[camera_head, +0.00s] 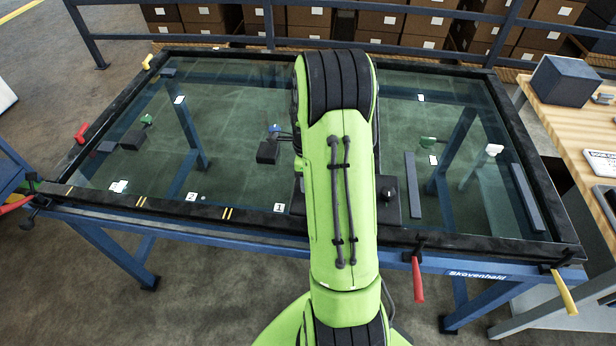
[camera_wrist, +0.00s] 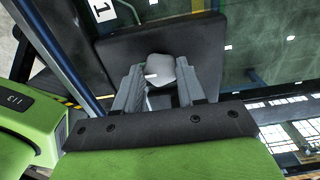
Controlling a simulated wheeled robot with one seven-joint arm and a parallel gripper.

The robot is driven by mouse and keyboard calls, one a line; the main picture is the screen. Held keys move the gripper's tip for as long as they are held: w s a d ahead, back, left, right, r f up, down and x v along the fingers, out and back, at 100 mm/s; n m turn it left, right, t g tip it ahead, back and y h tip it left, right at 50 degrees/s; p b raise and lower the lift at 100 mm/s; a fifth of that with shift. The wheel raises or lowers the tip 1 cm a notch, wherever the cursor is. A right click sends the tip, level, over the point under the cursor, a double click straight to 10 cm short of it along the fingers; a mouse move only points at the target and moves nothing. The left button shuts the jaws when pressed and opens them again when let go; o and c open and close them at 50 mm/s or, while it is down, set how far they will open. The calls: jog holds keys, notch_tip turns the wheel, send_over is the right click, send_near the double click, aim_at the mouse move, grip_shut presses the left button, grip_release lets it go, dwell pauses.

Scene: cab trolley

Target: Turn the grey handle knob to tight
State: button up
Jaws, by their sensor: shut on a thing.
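The grey knob (camera_wrist: 160,68) shows in the wrist view as a light grey faceted piece with a small white mark, standing on a black plate (camera_wrist: 115,48). My gripper (camera_wrist: 159,80) has its two grey fingers on either side of the knob and is shut on it. The lower part of the knob is hidden between the fingers. In the head view my green arm covers both the gripper and the grey knob. A dark plate (camera_head: 408,212) with a black, white-marked knob (camera_head: 387,193) shows just right of the arm.
The glass panel (camera_head: 240,195) lies in a black frame on a blue trolley. A red handle (camera_head: 417,280) and a yellow handle (camera_head: 563,292) hang at the front edge. A dark block (camera_head: 267,152) sits left of the arm. A wooden bench (camera_head: 550,122) with a blue-grey box (camera_head: 567,80) stands at right.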

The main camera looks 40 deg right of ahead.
jog(key=o, duration=1.1)
jog(key=shift+c, duration=0.2)
notch_tip(320, 180, up, 16)
jog(key=p, duration=0.4)
jog(key=shift+f, duration=0.1)
jog(key=s+a+r+n+t+h+p, duration=0.15)
jog(key=s+a+r+n, duration=0.25)
jog(key=a+r+n, duration=0.7)
jog(key=s+a+n+t+y, duration=0.1)
jog(key=s+a+n+t, duration=0.3)
jog(key=s+a+n, duration=0.7)
jog(key=a+n, duration=0.1)
jog(key=n, duration=0.5)
jog(key=shift+a+f+n, duration=0.15)
jog(key=shift+a+n, duration=0.05)
jog(key=shift+n, duration=0.1)
